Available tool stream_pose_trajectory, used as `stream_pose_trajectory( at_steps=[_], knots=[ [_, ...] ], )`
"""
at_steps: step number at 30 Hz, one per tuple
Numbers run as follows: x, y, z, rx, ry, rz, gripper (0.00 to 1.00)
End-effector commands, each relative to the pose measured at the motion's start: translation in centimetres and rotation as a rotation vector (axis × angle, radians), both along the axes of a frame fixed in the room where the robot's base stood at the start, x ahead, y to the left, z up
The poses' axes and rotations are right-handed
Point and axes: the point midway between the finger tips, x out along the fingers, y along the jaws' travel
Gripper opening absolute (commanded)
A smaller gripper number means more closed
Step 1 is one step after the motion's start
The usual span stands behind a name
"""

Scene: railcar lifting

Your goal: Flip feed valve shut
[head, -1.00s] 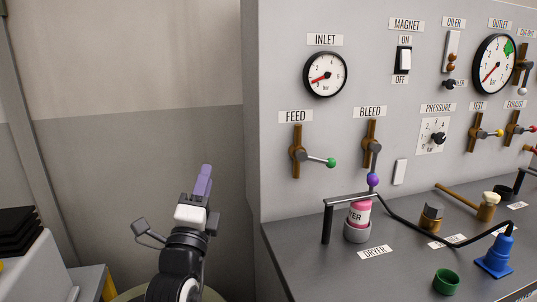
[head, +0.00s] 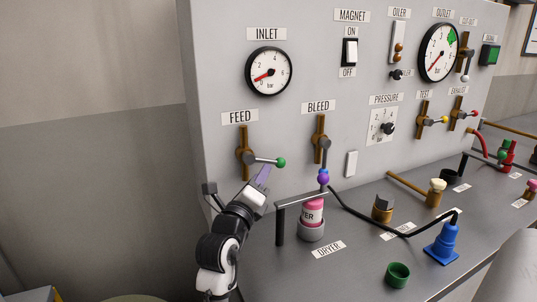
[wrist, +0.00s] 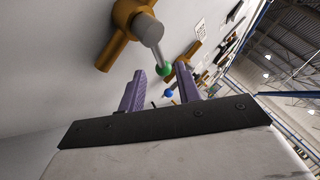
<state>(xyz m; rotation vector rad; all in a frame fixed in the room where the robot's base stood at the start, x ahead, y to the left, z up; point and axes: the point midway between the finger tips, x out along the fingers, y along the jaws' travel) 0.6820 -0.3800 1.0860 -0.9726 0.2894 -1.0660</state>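The feed valve (head: 244,158) is a brass pipe on the grey panel, under the FEED label (head: 240,117). Its lever points right and slightly down, ending in a green knob (head: 281,162). In the wrist view the valve is at the top, and the green knob (wrist: 164,69) appears just beyond and between my fingertips. My gripper (head: 266,170), with purple fingers, is just below and left of the knob in the head view. In the wrist view my gripper (wrist: 160,80) has its fingers apart with nothing held. Whether a finger touches the lever is unclear.
The bleed valve (head: 319,140) stands right of the feed valve, its lever hanging down. The inlet gauge (head: 268,71) is above. The wall left of the panel is bare.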

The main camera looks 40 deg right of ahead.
Motion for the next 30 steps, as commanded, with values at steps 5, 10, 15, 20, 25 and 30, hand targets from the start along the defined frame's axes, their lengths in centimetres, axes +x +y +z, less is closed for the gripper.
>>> stream_pose_trajectory(
  at_steps=[5,10,15,20,25,30],
  knots=[
    [1.7,-3.1,1.2,0.001,0.002,0.0,0.33],
    [2.8,-4.8,1.6,-0.001,0.0,0.001,0.33],
    [3.2,-5.4,1.6,0.0,0.0,0.001,0.33],
    [3.3,-5.5,1.5,-0.001,0.0,0.002,0.33],
    [3.3,-5.4,1.5,-0.001,0.0,0.002,0.23],
    [3.3,-5.4,1.5,-0.001,0.0,0.002,0.01]
  ],
)
